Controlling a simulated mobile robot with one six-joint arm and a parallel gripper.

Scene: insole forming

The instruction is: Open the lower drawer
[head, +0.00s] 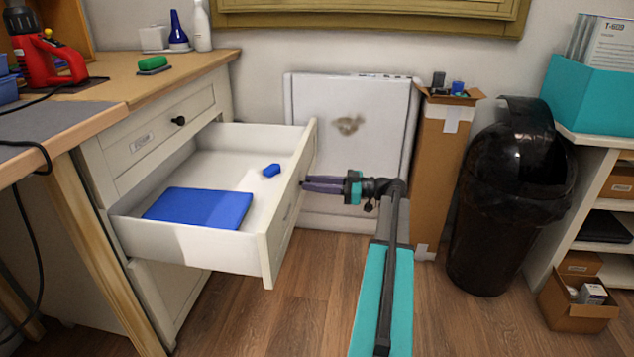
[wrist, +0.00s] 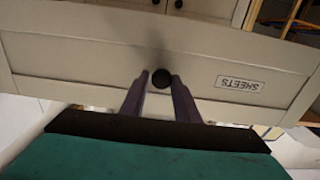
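The lower drawer (head: 265,245) is pulled far out of the white cabinet. Its front faces right in the head view and fills the wrist view (wrist: 60,60), with an upside-down label reading SHEETS. A blue pad and a small blue block lie inside it. My gripper (head: 308,184) is level with the drawer front, at its outer side. In the wrist view, the two purple fingers (wrist: 160,76) stand apart on either side of the dark round knob (wrist: 162,79). A small gap shows at the left finger; contact at the right cannot be told. In the head view the knob is hidden.
The upper drawer (head: 150,140) is shut. A white panel (head: 350,105) leans on the wall behind my gripper. A cardboard box (head: 440,165) and a black bin (head: 508,215) stand to the right. Wood floor (head: 310,310) is clear in front of the drawer.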

